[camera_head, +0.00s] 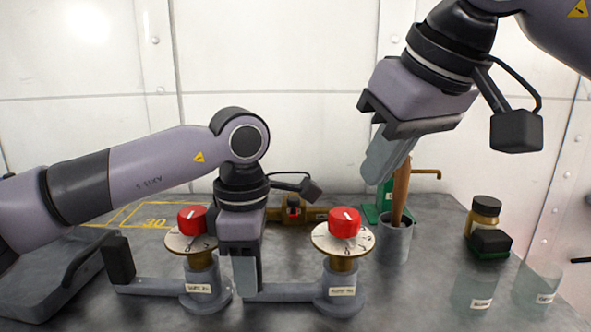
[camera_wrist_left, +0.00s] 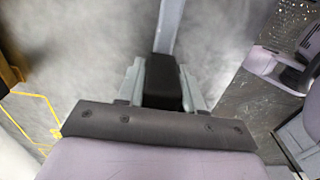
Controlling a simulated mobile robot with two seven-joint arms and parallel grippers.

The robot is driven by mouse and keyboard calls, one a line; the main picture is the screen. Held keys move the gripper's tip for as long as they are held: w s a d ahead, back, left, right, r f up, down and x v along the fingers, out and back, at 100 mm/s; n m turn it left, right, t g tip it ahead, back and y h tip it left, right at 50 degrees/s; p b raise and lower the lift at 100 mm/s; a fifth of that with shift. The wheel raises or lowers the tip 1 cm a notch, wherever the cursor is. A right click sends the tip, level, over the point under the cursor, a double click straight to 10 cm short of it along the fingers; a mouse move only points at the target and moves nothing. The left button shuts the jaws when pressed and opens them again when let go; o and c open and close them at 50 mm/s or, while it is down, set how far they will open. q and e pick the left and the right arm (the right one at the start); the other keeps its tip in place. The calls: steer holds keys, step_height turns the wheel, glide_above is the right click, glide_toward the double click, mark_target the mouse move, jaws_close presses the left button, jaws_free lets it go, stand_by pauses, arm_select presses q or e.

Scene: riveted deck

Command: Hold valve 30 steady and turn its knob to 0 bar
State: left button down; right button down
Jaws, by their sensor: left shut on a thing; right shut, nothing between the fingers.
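Two valves stand on the deck, each with a red knob over a pale numbered dial and a grey side bar. The left valve's knob (camera_head: 192,219) and black upright grip (camera_head: 118,260) are free. The right valve's knob (camera_head: 344,222) has its white mark pointing roughly up. The labels are too small to read surely, so I cannot tell which is valve 30. My left gripper (camera_head: 246,272) is shut on the right valve's black grip (camera_wrist_left: 163,82), which its fingers hide in the head view. My right gripper (camera_head: 377,170) is shut and empty, raised behind the right knob.
A grey pot (camera_head: 395,243) holding a wooden handle stands below my right gripper. A jar (camera_head: 484,214), a green-and-black box (camera_head: 489,244) and clear cups (camera_head: 474,292) are at right. A yellow outline marked 30 (camera_head: 155,222) lies at the back left. A brass fitting (camera_head: 292,211) is behind.

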steer(key=shift+f, duration=3.5)
steer(key=shift+w+a, duration=0.15)
steer(key=shift+w, duration=0.05)
arm_select(q)
steer(key=shift+s+d, duration=0.1)
arm_select(e)
steer(key=shift+s+a, duration=0.1)
steer(key=shift+a, duration=0.25)
steer(key=shift+s, duration=0.2)
glide_toward(351, 238)
steer(key=shift+w+r, duration=0.6)
steer(key=shift+r, duration=0.15)
steer(key=shift+a, duration=0.25)
